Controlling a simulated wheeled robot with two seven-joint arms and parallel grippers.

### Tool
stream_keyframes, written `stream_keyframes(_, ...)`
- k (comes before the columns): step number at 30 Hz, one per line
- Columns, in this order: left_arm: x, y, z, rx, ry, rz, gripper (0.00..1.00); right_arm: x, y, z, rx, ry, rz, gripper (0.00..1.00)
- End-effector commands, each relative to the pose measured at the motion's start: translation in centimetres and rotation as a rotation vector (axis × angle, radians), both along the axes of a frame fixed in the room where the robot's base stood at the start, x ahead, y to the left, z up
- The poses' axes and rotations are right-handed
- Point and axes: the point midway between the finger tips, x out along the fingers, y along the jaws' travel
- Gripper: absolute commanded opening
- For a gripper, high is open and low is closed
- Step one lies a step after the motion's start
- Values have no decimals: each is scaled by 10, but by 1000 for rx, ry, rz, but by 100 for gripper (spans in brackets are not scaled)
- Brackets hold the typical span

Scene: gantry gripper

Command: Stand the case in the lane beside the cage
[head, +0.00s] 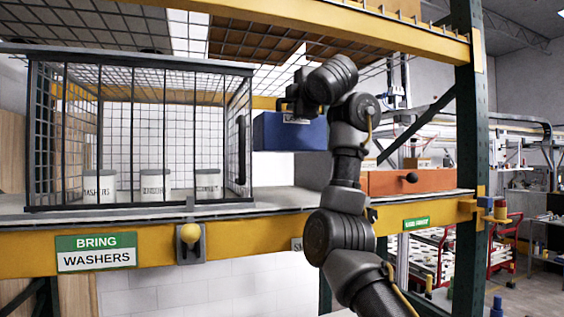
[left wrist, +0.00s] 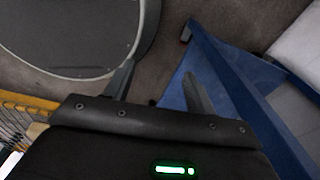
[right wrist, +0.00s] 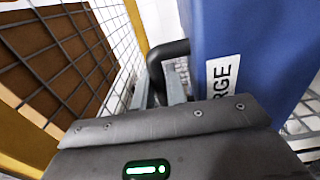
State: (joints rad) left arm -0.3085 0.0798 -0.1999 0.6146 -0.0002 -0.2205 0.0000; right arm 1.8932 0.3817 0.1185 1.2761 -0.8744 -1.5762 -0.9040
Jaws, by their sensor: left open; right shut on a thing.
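The blue case (head: 275,133) hangs above the shelf just right of the wire cage (head: 140,207) in the head view. My right gripper (head: 295,107) is at its top. In the right wrist view, the case (right wrist: 245,50) has a white label ending in "RGE", and the gripper (right wrist: 168,85) is shut at a black handle beside it. The lane (head: 275,200) is the bare grey strip of shelf beside the cage, below the case. My left gripper (left wrist: 158,88) is open and empty above the floor in the left wrist view; it is outside the head view.
A grey block (head: 313,168) and an orange drawer unit (head: 410,182) with a black knob border the lane on the right. Labelled bins (head: 155,186) stand inside the cage. A yellow beam (head: 300,20) and mesh lie overhead. A green upright (head: 470,110) stands at right.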

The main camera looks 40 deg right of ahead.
Motion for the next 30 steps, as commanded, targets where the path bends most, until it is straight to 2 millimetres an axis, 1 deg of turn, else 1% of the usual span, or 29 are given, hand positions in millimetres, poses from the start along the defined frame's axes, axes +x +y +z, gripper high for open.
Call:
stream_keyframes(1, -5, 1, 19, 1, 6, 0, 56, 13, -7, 1, 0, 8, -3, 0)
stream_keyframes(3, -8, 1, 32, 1, 11, -1, 56, 29, -16, -6, -2, 10, -5, 0)
stream_keyframes(6, -7, 2, 51, 2, 9, -1, 56, 50, -29, -17, -2, 9, -6, 0)
stream_keyframes(7, -5, 2, 56, 2, 6, -1, 56, 57, -34, -20, -2, 8, -7, 0)
stream_keyframes(8, -2, 1, 57, 1, 2, -1, 56, 62, -36, -29, -3, 9, -5, 0)
stream_keyframes(9, 4, 1, 60, 1, -5, -1, 56, 67, -39, -39, -2, 8, -6, 0)
stream_keyframes(12, 18, 0, 70, -2, -26, -1, 56, 78, -46, -55, -2, 5, -5, 0)
stream_keyframes(15, 23, -1, 76, -2, -34, -1, 56, 86, -51, -68, -2, 3, -5, 0)
stream_keyframes(18, 20, -1, 78, -2, -29, -1, 56, 91, -53, -75, -2, 1, -4, 0)
stream_keyframes(23, 8, 0, 77, -1, -13, -1, 56, 93, -54, -80, 0, -1, -3, 0)
stream_keyframes(26, 6, 0, 82, -1, -10, -1, 56, 97, -56, -83, -1, 2, -4, 0)
stream_keyframes(30, 7, 0, 88, -1, -10, 0, 56, 99, -56, -103, -2, 2, -3, 0)
